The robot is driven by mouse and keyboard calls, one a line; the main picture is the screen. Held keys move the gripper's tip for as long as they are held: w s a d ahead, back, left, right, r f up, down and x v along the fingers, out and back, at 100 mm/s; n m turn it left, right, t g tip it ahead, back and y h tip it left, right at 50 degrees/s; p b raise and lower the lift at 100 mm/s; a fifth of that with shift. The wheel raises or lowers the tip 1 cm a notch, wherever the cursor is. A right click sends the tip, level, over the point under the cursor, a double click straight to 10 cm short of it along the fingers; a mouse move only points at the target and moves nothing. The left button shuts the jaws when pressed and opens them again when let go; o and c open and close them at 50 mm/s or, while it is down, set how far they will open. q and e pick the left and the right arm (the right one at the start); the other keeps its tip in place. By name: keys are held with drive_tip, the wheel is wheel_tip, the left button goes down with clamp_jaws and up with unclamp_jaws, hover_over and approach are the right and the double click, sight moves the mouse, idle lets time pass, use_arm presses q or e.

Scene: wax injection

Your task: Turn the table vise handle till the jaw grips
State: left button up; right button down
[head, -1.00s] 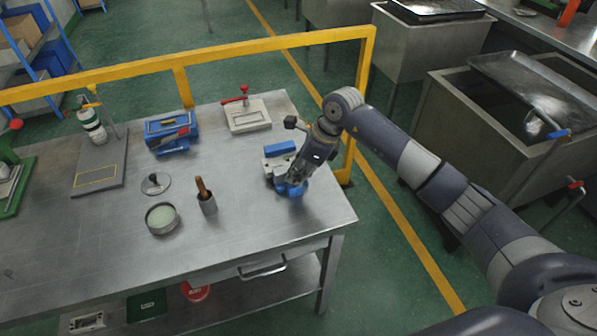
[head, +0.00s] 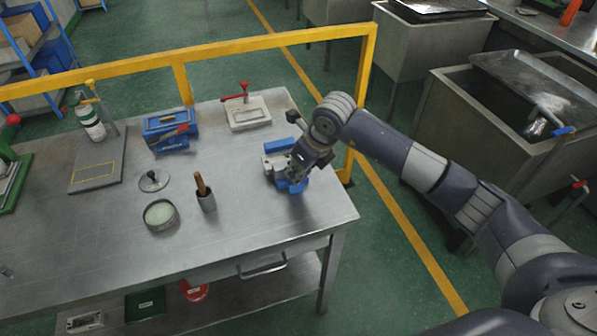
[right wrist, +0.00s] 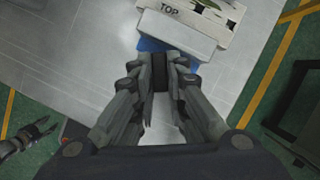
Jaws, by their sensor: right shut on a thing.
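The table vise (head: 272,173), blue with pale blocks on it, stands near the right end of the steel table. My right gripper (head: 297,175) is at its near right side and hides the handle in the head view. In the right wrist view, my right gripper (right wrist: 161,84) is shut on a short dark piece, apparently the vise handle (right wrist: 160,72), in front of the vise's blue body (right wrist: 150,45). Whether the jaw touches the block cannot be told. Part of what looks like my left gripper (right wrist: 35,135) shows low left.
The steel table (head: 250,215) also bears a blue box (head: 165,130), a white red-handled clamp fixture (head: 247,115), a round tin (head: 160,214), a cup with a wooden handle (head: 206,195) and a lid (head: 153,181). A yellow rail (head: 230,48) runs behind it.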

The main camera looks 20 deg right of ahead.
drive_tip(key=shift+a+m+h+b, duration=0.1)
drive_tip(key=shift+m+h+b, duration=0.5)
drive_tip(key=shift+m, duration=0.9)
idle(0.3)
drive_tip(key=c, duration=1.9)
unclamp_jaws()
drive_tip(key=p+v, duration=0.2)
drive_tip(key=v, duration=0.2)
drive_tip(key=d+p+v, duration=0.1)
drive_tip(key=p+v, duration=0.1)
drive_tip(key=v, duration=0.2)
drive_tip(key=p+v, duration=0.2)
drive_tip(key=v, duration=0.2)
drive_tip(key=shift+d+r, duration=0.15)
drive_tip(key=shift+d, duration=0.05)
